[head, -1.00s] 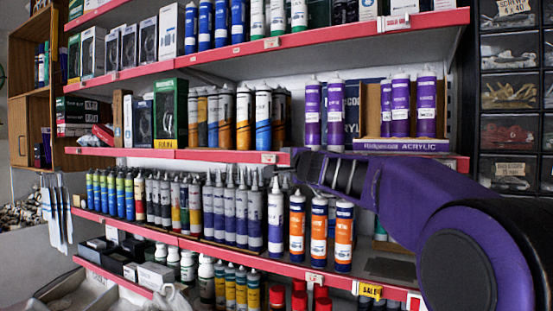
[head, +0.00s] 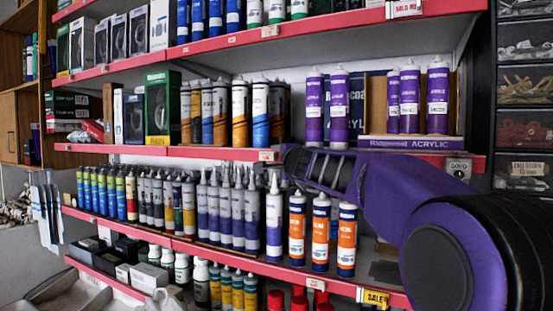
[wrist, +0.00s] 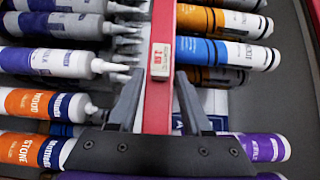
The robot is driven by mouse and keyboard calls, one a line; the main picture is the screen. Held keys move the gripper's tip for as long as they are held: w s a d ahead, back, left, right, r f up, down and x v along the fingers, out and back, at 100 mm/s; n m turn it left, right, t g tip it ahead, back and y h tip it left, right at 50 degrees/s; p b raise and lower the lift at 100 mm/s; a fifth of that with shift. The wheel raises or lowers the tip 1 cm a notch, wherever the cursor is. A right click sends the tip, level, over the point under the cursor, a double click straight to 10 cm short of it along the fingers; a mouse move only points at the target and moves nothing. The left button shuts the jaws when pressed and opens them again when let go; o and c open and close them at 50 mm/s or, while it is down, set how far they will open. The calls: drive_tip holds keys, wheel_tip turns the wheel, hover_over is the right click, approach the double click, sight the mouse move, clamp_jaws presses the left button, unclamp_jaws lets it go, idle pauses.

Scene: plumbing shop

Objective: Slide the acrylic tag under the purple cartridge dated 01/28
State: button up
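A small pale tag (head: 266,155) sits on the red edge of the middle shelf (head: 180,152). It also shows in the wrist view (wrist: 161,57), just beyond my fingertips; its print is too small to read surely. My gripper (wrist: 159,80) is open and empty, its fingers straddling the red edge. Two purple cartridges (head: 314,108) (head: 338,108) stand right of the tag on the middle shelf. Several more purple ones (head: 437,95) stand farther right in a box marked ACRYLIC (head: 405,142). A purple cartridge (wrist: 265,147) is near my right finger. No 01/28 date is readable.
Orange-and-blue cartridges (head: 320,232) and a white-and-purple one (head: 274,220) stand close below my gripper on the lower shelf. Yellow, blue and grey tubes (head: 240,112) stand left of the purple ones. Another tag (head: 459,168) is on the edge at right.

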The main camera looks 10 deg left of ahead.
clamp_jaws()
idle(1.2)
